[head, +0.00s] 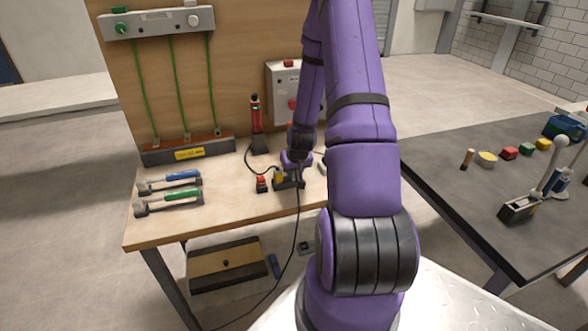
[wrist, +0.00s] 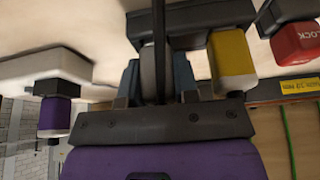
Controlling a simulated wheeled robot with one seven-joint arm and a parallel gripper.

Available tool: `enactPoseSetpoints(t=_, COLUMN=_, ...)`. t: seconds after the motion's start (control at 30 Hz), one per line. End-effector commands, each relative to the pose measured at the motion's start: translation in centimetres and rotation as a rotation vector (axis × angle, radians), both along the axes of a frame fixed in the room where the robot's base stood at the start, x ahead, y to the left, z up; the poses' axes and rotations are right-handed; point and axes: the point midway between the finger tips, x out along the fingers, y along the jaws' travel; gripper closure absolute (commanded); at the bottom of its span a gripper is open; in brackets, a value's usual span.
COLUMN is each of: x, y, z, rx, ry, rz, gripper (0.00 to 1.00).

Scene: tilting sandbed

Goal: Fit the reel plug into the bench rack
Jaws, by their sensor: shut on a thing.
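The bench rack (head: 290,185) is a low dark block near the front of the wooden bench. A yellow plug (wrist: 231,62) sits at one side of it, and the rack's dark body (wrist: 190,18) also shows in the wrist view. My gripper (head: 294,162) is low over the bench at the rack. In the wrist view its blue-grey fingers (wrist: 155,82) are shut on the grey reel plug (wrist: 148,70), with a black cable running across it. The plug is close to the rack, beside the yellow plug. Whether it is seated in a slot is hidden.
A red lock block (head: 262,184) stands just left of the rack. A white block with a purple part (wrist: 55,112) is on its other side. The black cable (head: 296,225) hangs over the front edge.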

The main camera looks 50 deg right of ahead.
Motion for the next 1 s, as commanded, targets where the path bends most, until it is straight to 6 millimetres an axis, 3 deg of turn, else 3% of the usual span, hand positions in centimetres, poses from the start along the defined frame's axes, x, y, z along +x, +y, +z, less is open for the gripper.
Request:
enactPoseSetpoints(t=0.17, x=-0.02, y=0.01, z=-0.40, rx=0.001, ry=0.001, rz=0.000, gripper=0.98)
enactPoseSetpoints(t=0.2, x=0.00, y=0.00, z=-0.38, rx=0.000, ry=0.000, rz=0.000, gripper=0.65)
enactPoseSetpoints(t=0.3, x=0.01, y=0.03, z=-0.37, rx=0.000, ry=0.000, rz=0.000, gripper=0.42)
enactPoseSetpoints(t=0.6, x=0.04, y=0.11, z=-0.39, rx=0.002, ry=0.000, rz=0.002, gripper=0.42)
enactPoseSetpoints(t=0.73, x=0.05, y=0.13, z=-0.39, rx=0.001, ry=0.000, rz=0.003, gripper=0.21)
enactPoseSetpoints(t=1.0, x=0.08, y=0.16, z=-0.40, rx=0.002, ry=0.000, rz=0.003, gripper=0.21)
